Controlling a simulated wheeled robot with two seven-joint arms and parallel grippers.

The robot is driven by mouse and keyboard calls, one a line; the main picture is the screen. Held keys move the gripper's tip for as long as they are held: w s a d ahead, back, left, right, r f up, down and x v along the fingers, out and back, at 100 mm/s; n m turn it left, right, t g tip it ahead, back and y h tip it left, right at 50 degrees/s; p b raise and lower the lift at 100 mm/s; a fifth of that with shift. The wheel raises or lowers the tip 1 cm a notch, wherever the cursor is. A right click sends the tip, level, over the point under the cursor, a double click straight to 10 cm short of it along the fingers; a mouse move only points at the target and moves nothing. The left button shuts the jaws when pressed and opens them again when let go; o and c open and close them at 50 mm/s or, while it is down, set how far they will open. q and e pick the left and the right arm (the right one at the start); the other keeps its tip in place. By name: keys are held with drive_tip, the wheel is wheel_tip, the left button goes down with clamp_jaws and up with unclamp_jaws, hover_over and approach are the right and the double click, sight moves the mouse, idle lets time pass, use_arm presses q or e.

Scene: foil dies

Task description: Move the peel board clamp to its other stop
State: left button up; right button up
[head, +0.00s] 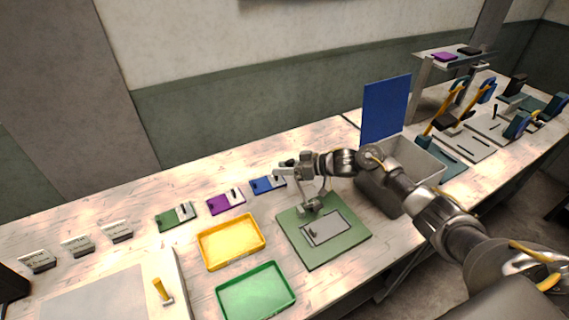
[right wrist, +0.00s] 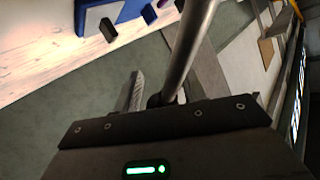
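The peel board (head: 348,254) is a green square on the bench with a grey plate (head: 338,230) on it. A small brownish piece (head: 312,231) stands at the plate's left end; which part is the clamp's grip is hard to make out. My right gripper (head: 311,208) is low over the board's back part, just behind the plate. In the right wrist view, my right gripper's fingers (right wrist: 166,85) stand apart, with a shiny metal bar (right wrist: 190,48) and a dark piece between them. Whether they press on the bar is unclear. My left gripper is not in view.
A yellow tray (head: 231,262) and a green tray (head: 256,310) lie left of the board. Small colored dies (head: 226,203) lie behind the trays.

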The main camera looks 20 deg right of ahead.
drive_tip(key=shift+o, duration=0.5)
drive_tip(key=shift+w+d+r, duration=0.1)
drive_tip(key=shift+w+r, duration=0.1)
drive_tip(key=shift+r, duration=0.05)
drive_tip(key=shift+r, duration=0.15)
drive_tip(key=b+v, duration=0.3)
drive_tip(key=v, duration=0.7)
drive_tip(key=shift+s+d, duration=0.3)
